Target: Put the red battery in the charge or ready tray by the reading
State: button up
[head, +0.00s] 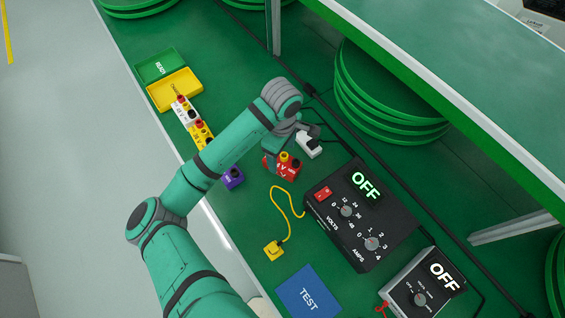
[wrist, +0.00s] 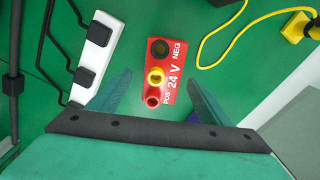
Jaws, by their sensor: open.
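The red battery (wrist: 168,65) stands on the green bench, marked 24 V, with a dark NEG terminal and yellow and red terminals at its POS end. In the head view the red battery (head: 284,168) is partly hidden by my gripper (head: 276,150). In the wrist view my gripper (wrist: 150,98) is open, its fingers apart on either side of the battery's near end. A green tray marked READY (head: 147,70) and a yellow tray (head: 162,98) lie at the upper left. The display on the supply box (head: 352,208) reads OFF, and so does the meter (head: 413,290).
A white power strip (wrist: 103,45) with black plugs lies left of the battery in the wrist view. A yellow cable (head: 287,205) lies in front of the supply box. White, yellow and purple (head: 233,178) batteries line the bench edge. A blue TEST mat (head: 309,300) lies near.

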aim_at(282, 158)
jog(key=shift+s+f, duration=0.15)
jog(key=shift+f, duration=1)
jog(key=shift+s+f, duration=0.15)
jog(key=shift+f, duration=1)
jog(key=shift+r, duration=0.1)
jog(key=c, duration=1.8)
